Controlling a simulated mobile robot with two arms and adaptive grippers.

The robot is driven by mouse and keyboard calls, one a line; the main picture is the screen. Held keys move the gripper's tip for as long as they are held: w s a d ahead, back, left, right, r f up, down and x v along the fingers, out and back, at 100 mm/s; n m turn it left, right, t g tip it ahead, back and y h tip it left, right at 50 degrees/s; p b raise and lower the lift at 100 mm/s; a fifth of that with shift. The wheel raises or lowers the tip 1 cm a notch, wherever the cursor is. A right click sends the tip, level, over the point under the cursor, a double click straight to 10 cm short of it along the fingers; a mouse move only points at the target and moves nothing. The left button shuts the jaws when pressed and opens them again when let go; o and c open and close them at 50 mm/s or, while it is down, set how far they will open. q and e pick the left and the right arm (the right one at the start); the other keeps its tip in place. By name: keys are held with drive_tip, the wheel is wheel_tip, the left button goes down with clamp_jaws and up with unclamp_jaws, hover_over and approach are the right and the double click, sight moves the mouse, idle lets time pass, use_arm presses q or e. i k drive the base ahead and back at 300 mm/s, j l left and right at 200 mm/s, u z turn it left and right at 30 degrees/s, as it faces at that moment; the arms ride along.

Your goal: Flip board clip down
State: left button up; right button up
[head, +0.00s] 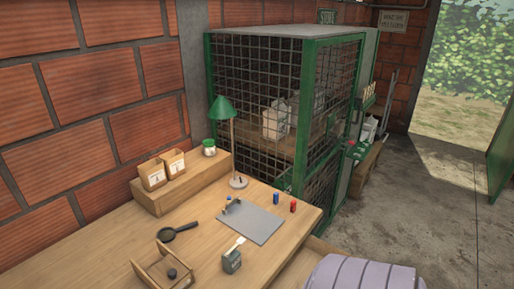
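A grey board (255,223) lies flat on the wooden desk, near its right side. A small metal clip (233,202) sits at the board's far left edge. It looks partly raised, but it is too small to tell its exact angle. No paper can be made out on the board. Neither of my grippers shows in the head view.
A green lamp (223,110) stands behind the board. Blue (276,198) and red (293,206) small items stand right of it. A magnifier (177,232), grey box (231,261) and wooden stand (164,268) are nearer. A mesh cage (260,80) stands behind; floor is clear at right.

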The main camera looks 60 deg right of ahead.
sight(232, 201)
drive_tip(key=z, duration=1.75)
drive_tip(key=k+l+z, duration=0.1)
